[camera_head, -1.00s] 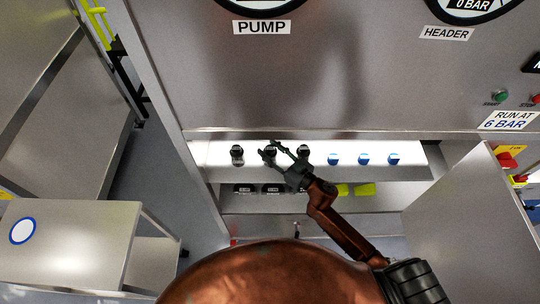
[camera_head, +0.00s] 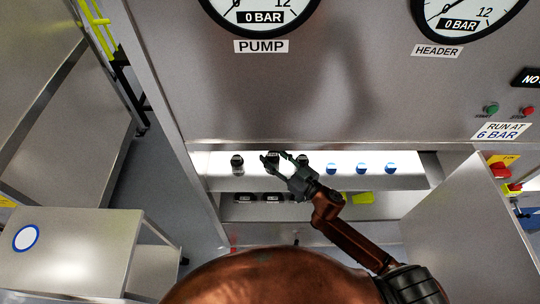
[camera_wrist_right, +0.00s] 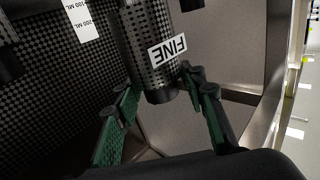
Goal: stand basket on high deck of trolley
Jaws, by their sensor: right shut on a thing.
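In the right wrist view a dark perforated cylindrical basket (camera_wrist_right: 143,40) with a white FINE label, upside down in the picture, is between my right fingers. My right gripper (camera_head: 276,160) is shut on it at the lit cabinet shelf. The gripper partly hides the basket in the head view. Another dark basket (camera_head: 237,164) stands to its left on the shelf. The trolley is at the lower left, with a high deck (camera_head: 90,250) carrying a white disc with a blue ring (camera_head: 26,238) and a lower deck (camera_head: 157,270) beside it. My left gripper is not in view.
Blue discs (camera_head: 361,169) lie along the shelf (camera_head: 410,178) to the right. Black items (camera_head: 245,198) and yellow items (camera_head: 362,198) sit on a lower shelf. An open panel (camera_head: 455,220) stands at right. Floor shows between trolley and cabinet.

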